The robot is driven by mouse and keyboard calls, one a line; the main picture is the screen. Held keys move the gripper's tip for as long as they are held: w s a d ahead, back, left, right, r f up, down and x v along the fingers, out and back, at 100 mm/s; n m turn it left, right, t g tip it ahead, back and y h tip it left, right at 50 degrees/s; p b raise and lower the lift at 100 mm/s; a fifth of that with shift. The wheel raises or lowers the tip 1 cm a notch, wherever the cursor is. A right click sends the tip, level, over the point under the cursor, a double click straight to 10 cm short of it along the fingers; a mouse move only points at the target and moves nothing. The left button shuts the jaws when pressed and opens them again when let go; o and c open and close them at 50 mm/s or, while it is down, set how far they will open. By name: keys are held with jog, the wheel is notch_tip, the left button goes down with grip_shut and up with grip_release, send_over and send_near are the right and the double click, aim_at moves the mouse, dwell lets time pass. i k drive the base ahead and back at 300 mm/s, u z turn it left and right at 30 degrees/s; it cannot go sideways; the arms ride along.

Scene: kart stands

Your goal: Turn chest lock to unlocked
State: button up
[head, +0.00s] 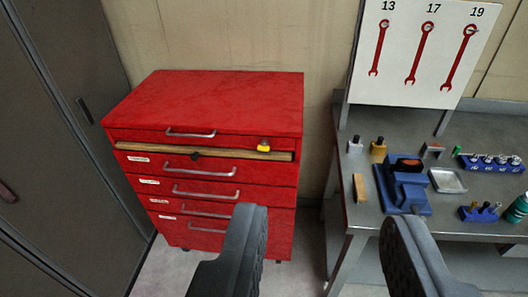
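The red tool chest (205,97) stands against the wall left of centre, with several labelled drawers and metal handles. A small black knob (195,155), possibly the lock, sits near the middle of the wooden strip below the top drawer. I cannot tell which way it is turned. A small yellow item (264,147) with a grey top sits near the strip's right end. My gripper (325,215) is open and empty, its dark fingers wide apart in the foreground. The left finger covers the lower right part of the chest. The gripper is apart from the chest.
A grey metal workbench (345,150) stands at the right, with a blue vise (408,190), a metal tray (447,180) and small tools. A white board (400,55) with red wrenches hangs above it. Dark cabinets (60,100) line the left. Floor shows between chest and bench.

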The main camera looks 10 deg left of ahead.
aim_at(264, 146)
jog(key=k, duration=0.6)
jog(key=z, duration=0.45)
jog(key=i, duration=1.8)
jog(key=u, duration=0.5)
